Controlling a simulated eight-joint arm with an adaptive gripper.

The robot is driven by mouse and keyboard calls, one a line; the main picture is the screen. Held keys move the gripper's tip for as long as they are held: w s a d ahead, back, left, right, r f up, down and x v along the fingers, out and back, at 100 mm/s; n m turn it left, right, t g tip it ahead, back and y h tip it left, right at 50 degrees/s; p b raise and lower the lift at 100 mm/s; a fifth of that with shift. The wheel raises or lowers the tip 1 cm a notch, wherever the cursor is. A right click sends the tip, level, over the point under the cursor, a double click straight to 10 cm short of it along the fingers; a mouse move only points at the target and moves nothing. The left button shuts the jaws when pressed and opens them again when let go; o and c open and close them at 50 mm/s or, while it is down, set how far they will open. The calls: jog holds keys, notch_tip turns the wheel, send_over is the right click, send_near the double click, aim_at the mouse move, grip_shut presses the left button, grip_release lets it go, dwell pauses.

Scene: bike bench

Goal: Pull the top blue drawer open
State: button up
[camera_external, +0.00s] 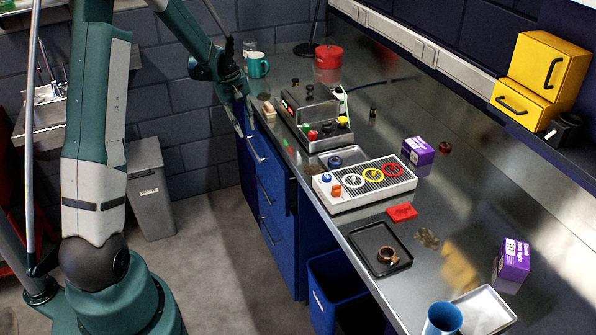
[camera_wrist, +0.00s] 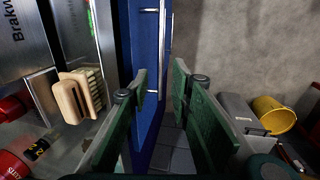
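The top blue drawer (camera_external: 267,152) is in the bench-front stack, with a metal bar handle (camera_external: 256,150); its front looks flush with the bench. In the wrist view a blue front (camera_wrist: 144,50) fills the middle, with a silver bar handle (camera_wrist: 163,40) running along it; whether this is the top drawer is hard to tell. My gripper (camera_external: 238,128) is at the bench's far front edge, beside the blue fronts. In the wrist view my gripper (camera_wrist: 160,85) is open, its green fingers apart, with the handle's lower end in line with the gap. Contact cannot be told.
A wooden brush (camera_wrist: 80,93) lies on the bench beside my fingers. A toaster-like machine (camera_external: 315,110) and a parts tray (camera_external: 365,180) stand on the bench. A grey bin (camera_external: 150,190) stands on the floor. The floor before the drawers is clear.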

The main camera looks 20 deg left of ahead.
aim_at(251, 146)
jog(key=shift+f, duration=0.15)
jog(key=shift+w+d+f+b, duration=0.15)
jog(key=shift+w+d+f, duration=0.05)
jog(key=shift+f, duration=1)
jog(key=shift+w+d+f+b, duration=0.15)
jog(key=shift+f+b, duration=0.05)
jog(key=shift+f, duration=1.05)
jog(key=shift+w+d+f+b, duration=0.15)
jog(key=shift+w+d+f, duration=0.05)
jog(key=shift+f, duration=1)
grip_shut()
